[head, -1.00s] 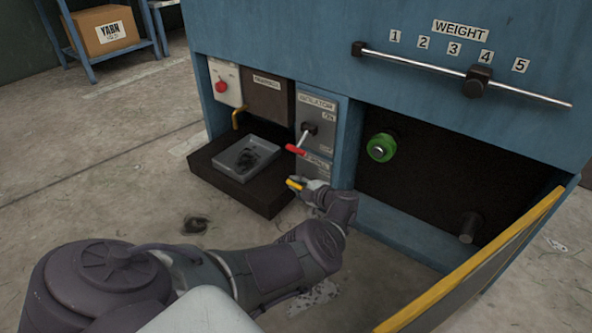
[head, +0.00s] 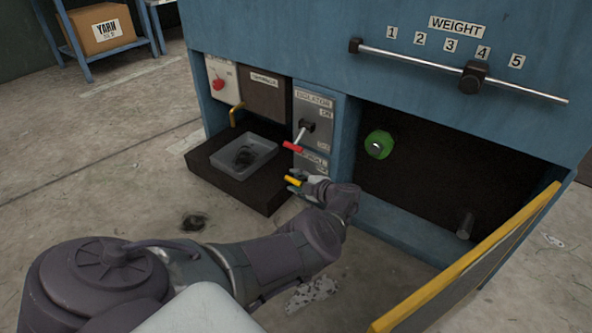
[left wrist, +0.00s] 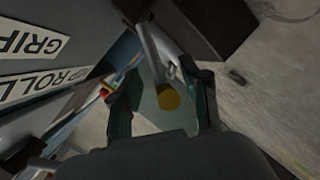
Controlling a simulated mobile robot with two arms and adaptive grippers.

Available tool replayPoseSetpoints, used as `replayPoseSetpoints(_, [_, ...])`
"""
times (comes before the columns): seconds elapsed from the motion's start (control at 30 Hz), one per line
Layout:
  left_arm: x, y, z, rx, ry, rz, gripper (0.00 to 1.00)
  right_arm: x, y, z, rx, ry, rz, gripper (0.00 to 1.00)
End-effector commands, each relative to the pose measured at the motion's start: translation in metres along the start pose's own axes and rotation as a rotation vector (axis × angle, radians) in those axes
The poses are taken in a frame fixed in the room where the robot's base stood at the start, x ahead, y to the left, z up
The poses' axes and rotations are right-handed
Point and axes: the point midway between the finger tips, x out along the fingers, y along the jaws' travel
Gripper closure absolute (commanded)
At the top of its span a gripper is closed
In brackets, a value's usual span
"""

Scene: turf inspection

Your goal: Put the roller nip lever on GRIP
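The roller nip lever is a metal rod with a yellow handle (head: 292,181), low on the blue machine under the isolator panel. In the left wrist view its yellow end (left wrist: 168,98) and metal rod (left wrist: 151,50) lie between my fingers. My left gripper (head: 297,182) is open around the handle; in the left wrist view (left wrist: 162,100) a gap shows on both sides of it. The GRIP label (left wrist: 30,46) and a partly cut roller label (left wrist: 42,84) show there upside down. My right gripper is not in view.
The isolator switch with a red handle (head: 306,147) is just above my left gripper. A grey tray (head: 244,157) stands on a dark ledge to the left.

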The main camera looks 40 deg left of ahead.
Motion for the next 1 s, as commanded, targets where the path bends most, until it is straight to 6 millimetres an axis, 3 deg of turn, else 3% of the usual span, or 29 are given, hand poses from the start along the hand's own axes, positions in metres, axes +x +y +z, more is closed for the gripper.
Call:
replayPoseSetpoints(0.37, [-0.006,0.002,0.000,0.000,0.000,0.005,0.54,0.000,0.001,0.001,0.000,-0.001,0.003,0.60])
replayPoseSetpoints(0.8, [-0.065,0.000,0.000,0.000,-0.001,0.003,0.54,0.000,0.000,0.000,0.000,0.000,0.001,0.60])
replayPoseSetpoints(1.0, [-0.075,0.000,0.000,0.001,0.000,0.003,0.54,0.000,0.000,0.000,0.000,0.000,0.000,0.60])
